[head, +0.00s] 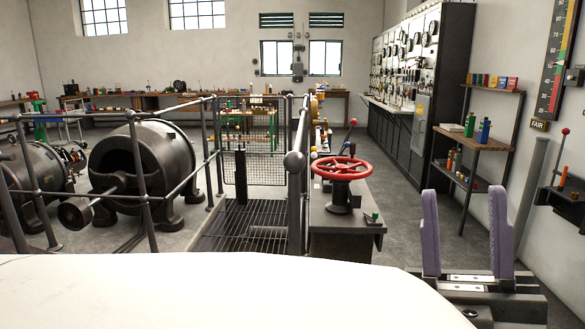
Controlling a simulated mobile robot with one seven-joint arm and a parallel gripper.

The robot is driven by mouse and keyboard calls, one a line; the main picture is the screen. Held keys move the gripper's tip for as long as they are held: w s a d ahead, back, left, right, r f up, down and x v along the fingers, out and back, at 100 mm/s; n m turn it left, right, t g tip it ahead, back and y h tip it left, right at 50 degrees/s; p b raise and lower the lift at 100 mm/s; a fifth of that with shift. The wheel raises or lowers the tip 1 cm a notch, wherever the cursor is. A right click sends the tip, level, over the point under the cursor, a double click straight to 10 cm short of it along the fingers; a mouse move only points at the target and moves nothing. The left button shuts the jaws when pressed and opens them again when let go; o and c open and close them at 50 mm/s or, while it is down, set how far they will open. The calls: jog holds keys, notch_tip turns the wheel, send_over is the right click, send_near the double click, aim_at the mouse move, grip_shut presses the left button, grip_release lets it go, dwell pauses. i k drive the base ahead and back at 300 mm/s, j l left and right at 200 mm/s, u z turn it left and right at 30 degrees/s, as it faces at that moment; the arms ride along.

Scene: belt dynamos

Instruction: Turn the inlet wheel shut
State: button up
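The inlet wheel is most likely the red handwheel (342,168), which lies flat on a short dark pedestal (340,197) just right of centre. The pedestal stands on a grey bench top (352,228) beside the railing. My gripper (466,235) is at the lower right, with two purple fingers pointing up and set wide apart. It is open and nothing shows between the fingers. It is to the right of the wheel and nearer to me, not touching it. The wheel's rim and spokes are in plain view.
A metal railing (294,160) and a floor grating (245,240) lie left of the wheel, with large dynamos (160,165) beyond. Right are a shelf (478,140) with bottles and a tall switchboard (415,70). A red-knobbed lever (352,123) rises behind the wheel. Floor between bench and shelf is clear.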

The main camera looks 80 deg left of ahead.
aim_at(341, 170)
jog(key=u, duration=2.4)
